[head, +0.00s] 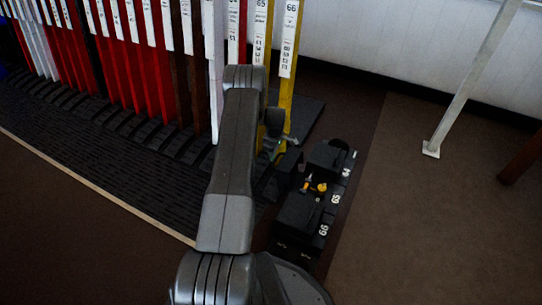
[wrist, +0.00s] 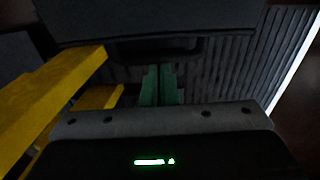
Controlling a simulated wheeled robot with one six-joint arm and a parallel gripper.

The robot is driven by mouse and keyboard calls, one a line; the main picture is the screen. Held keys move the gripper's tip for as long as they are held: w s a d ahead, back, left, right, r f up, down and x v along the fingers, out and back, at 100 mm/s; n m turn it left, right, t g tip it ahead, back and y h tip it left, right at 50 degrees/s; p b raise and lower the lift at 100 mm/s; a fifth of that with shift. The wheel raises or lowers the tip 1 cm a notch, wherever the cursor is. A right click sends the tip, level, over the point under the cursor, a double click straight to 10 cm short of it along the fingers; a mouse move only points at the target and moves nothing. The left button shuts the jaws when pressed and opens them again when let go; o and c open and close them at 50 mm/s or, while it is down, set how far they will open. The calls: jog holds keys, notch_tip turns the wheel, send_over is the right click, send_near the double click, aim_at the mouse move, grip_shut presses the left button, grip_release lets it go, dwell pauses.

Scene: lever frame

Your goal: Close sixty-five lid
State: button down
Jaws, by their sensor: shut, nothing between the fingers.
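A row of black boxes on the floor bears the labels 64, 65 and 66 in the head view. The middle box, sixty-five (head: 334,197), is open, with yellow-orange parts showing inside. A dark raised panel at its left, seemingly the sixty-five lid (head: 288,168), stands up from the box. My gripper (head: 277,150) is just beyond and left of this panel, partly hidden by my arm. In the wrist view my gripper's green fingers (wrist: 158,86) are together and empty. A dark panel lies beyond them there; I cannot tell whether they touch it.
The neighbouring lids sixty-four (head: 326,156) and sixty-six (head: 297,212) look shut. Yellow levers (head: 289,85) stand close behind my gripper, with red and white levers to the left. A pale post (head: 470,85) stands at right. The brown floor right of the boxes is clear.

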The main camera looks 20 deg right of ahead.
aim_at(287, 158)
jog(key=s+d+r, duration=0.4)
jog(key=s, duration=0.1)
jog(key=shift+d+p, duration=0.3)
jog(key=shift+p, duration=0.05)
jog(key=s+d+f+t+y+b, duration=0.1)
jog(key=s+d+f+b, duration=0.1)
jog(key=s+d, duration=0.5)
jog(key=s+d+f+t+y+b, duration=0.2)
jog(key=s+d+f, duration=0.2)
jog(key=s+d, duration=0.2)
jog(key=s, duration=0.2)
jog(key=shift+s+d+f+t+b, duration=0.3)
jog(key=shift+s+d+f+b, duration=0.05)
jog(key=shift+d, duration=0.05)
